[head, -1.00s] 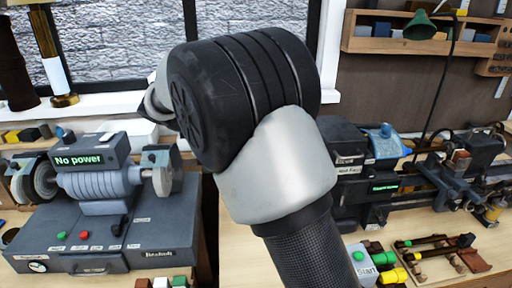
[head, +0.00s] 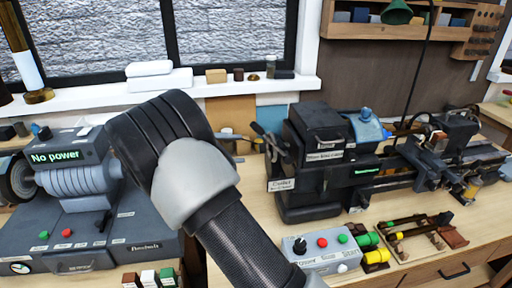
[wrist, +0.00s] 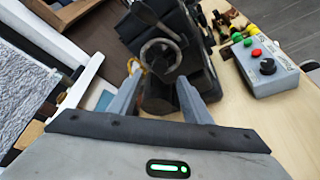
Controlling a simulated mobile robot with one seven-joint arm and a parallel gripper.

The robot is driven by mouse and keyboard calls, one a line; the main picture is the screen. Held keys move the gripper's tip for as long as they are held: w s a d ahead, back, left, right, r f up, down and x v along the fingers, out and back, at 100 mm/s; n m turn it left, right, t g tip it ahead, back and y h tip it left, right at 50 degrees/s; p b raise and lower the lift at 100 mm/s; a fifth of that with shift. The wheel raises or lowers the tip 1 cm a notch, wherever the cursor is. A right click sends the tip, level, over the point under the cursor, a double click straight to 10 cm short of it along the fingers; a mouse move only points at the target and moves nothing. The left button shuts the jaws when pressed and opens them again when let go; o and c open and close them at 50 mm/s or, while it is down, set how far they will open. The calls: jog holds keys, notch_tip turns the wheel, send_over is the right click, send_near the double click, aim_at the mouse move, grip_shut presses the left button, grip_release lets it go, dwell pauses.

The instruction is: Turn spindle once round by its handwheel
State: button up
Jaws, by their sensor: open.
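The lathe's dark headstock (head: 318,150) stands on the bench right of my arm in the head view. In the wrist view the headstock's end faces me, with a round ring-shaped handwheel (wrist: 143,54) on it. In the head view dark levers or wheel parts (head: 268,142) show at the headstock's left end; I cannot tell them apart clearly. My gripper (wrist: 160,97) is open and empty, its two grey fingers pointing at the headstock end. The handwheel appears beyond the fingertips, between their lines. In the head view my arm hides most of the gripper.
A grey control box (head: 322,247) with coloured buttons sits in front of the lathe. A wooden tool tray (head: 412,240) lies to its right. A grinder-like machine (head: 75,185) reading "No power" stands left. A window sill (head: 215,88) runs behind.

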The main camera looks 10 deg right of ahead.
aim_at(259, 148)
jog(key=x, duration=0.8)
jog(key=shift+p, duration=0.4)
jog(key=shift+c, duration=0.4)
jog(key=c, duration=1)
jog(key=shift+o, duration=0.2)
